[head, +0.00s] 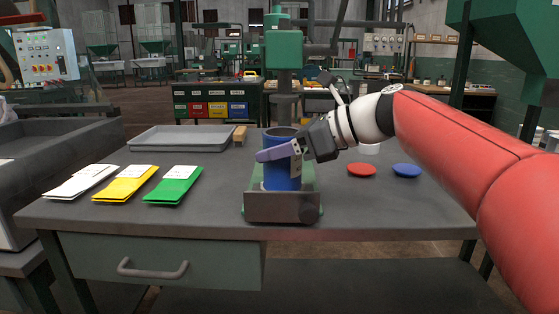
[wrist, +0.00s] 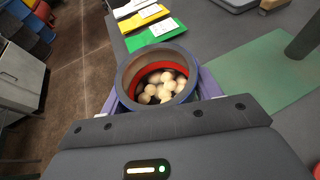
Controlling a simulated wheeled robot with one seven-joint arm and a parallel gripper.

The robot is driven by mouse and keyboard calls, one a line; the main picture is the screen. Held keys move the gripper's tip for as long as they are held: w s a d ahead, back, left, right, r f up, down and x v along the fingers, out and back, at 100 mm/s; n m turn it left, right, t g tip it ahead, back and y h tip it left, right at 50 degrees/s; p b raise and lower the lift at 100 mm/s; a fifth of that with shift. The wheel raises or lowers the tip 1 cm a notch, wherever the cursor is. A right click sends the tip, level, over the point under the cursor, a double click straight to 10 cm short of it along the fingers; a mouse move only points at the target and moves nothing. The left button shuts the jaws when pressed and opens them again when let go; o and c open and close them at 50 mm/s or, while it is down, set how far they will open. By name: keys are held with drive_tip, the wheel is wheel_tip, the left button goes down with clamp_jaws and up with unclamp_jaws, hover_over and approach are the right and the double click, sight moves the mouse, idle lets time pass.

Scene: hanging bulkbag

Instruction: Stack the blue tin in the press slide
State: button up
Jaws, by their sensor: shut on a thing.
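The blue tin (head: 281,175) stands upright over the press slide (head: 281,208), a grey-fronted tray on a green base at the table's front edge. The slide's front wall hides the tin's bottom, so I cannot tell if it rests on the slide floor. My gripper (head: 279,151) comes from the right with purple fingers closed around the tin's upper part. In the wrist view the open tin (wrist: 128,68) sits between the fingers, with a red ring inside and several pale round pieces in it. The green press (head: 284,52) rises behind the tin.
White (head: 82,182), yellow (head: 126,184) and green (head: 174,185) packets lie on the left of the table. A grey tray (head: 180,138) and a small wooden block (head: 240,135) are behind. Red (head: 361,170) and blue (head: 407,170) discs lie to the right, near a white object (head: 370,149).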

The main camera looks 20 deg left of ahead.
drive_tip(key=shift+f, duration=0.75)
drive_tip(key=shift+f, duration=0.3)
drive_tip(key=o, duration=1.1)
drive_tip(key=shift+r, duration=0.25)
drive_tip(key=v, duration=1.2)
drive_tip(key=shift+r+p, duration=0.1)
drive_tip(key=shift+p, duration=0.2)
